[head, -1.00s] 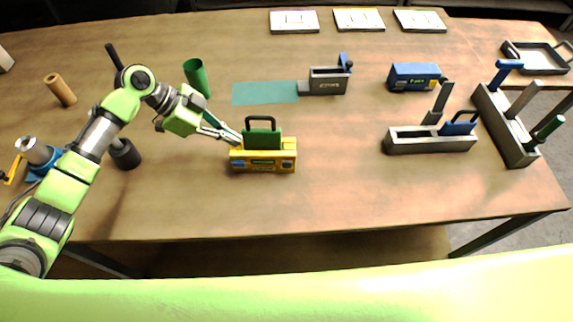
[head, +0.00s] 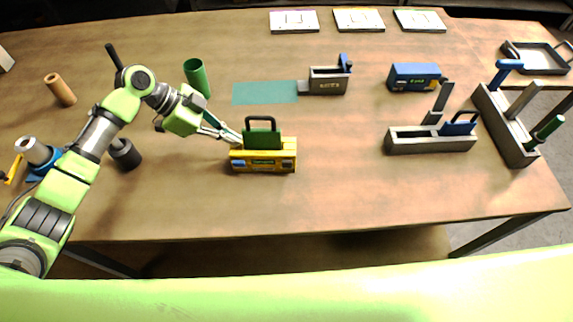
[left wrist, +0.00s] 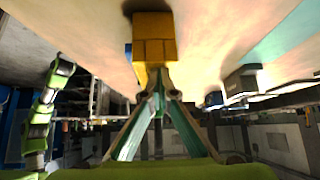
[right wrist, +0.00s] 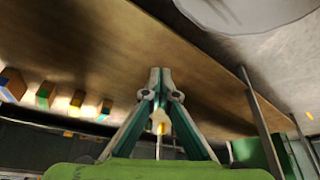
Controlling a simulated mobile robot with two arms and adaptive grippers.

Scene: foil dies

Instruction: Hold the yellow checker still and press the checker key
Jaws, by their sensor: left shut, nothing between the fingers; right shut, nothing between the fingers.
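The yellow checker (head: 288,156) stands near the middle front of the table, with a green block with a dark loop handle (head: 262,138) set in its top. Its front has a small blue patch at the left, perhaps a key, and a small display; the lettering is too small to read. My left gripper (head: 238,139) is shut and empty, its tips at the checker's left end. In the left wrist view the tips (left wrist: 157,72) meet the yellow checker (left wrist: 153,35); contact is hard to tell. My right gripper (right wrist: 160,72) is shut and empty, outside the head view.
A green cylinder (head: 196,76) and teal mat (head: 264,93) lie behind the checker. A grey device (head: 327,83), a blue box (head: 414,77) and a grey tray (head: 432,145) stand to the right, beside a tool rack (head: 507,134). The table in front of the checker is clear.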

